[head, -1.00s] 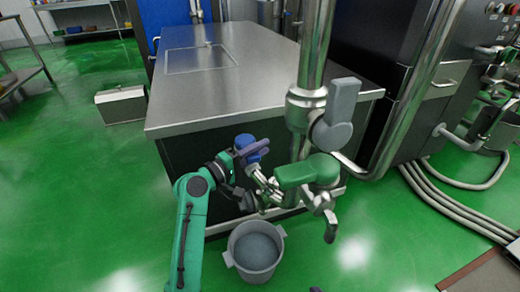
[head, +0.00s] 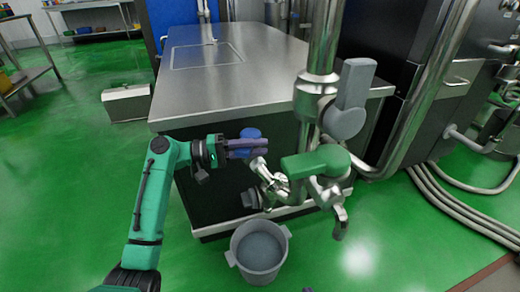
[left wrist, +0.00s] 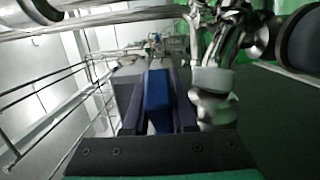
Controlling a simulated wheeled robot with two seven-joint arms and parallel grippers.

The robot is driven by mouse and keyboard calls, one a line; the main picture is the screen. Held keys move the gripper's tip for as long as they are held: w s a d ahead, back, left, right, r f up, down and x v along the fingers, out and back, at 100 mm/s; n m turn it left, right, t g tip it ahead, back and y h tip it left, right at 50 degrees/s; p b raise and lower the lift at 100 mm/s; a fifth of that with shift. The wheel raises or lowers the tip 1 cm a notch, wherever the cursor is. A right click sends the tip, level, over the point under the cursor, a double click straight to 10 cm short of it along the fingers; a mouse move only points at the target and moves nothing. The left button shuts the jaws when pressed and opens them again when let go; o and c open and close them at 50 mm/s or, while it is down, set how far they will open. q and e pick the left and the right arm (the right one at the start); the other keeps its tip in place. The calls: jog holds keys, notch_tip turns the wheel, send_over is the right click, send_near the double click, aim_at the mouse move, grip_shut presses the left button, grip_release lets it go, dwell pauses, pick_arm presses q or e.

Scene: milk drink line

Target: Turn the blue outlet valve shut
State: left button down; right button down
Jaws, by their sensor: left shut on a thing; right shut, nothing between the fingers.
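The blue valve handle (head: 250,133) is on the pipework in front of the steel-topped cabinet. My left gripper (head: 256,146) is shut on it, reaching in from the left, and its fingers hide part of the handle. In the left wrist view the blue handle (left wrist: 157,92) stands between the two dark purple fingers. The metal valve body (head: 268,178) lies just below and right of the gripper. The tip of my right gripper (head: 308,290) barely shows at the bottom edge, shut and empty, apart from the valves.
A green handle (head: 315,162) and a grey handle (head: 350,97) sit close on the right, by the vertical steel pipe (head: 321,45). A grey bucket (head: 236,257) stands on the floor below. Hoses (head: 455,211) lie at right. The floor at left is open.

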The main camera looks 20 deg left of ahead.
pick_arm(q)
jog(key=shift+s+a+f+m+g+h, duration=0.2)
jog(key=shift+m+g+h, duration=0.1)
jog(key=shift+m+g, duration=0.3)
pick_arm(e)
jog(key=shift+f, duration=0.25)
pick_arm(q)
jog(key=shift+r+g, duration=0.1)
jog(key=shift+g, duration=0.2)
jog(key=c, duration=0.7)
grip_release()
jog(key=p+v, duration=0.1)
jog(key=v, duration=1.3)
jog(key=shift+a+p, duration=0.35)
pick_arm(e)
jog(key=shift+d+r+g, duration=0.2)
jog(key=shift+r+g, duration=0.2)
jog(key=shift+r, duration=0.55)
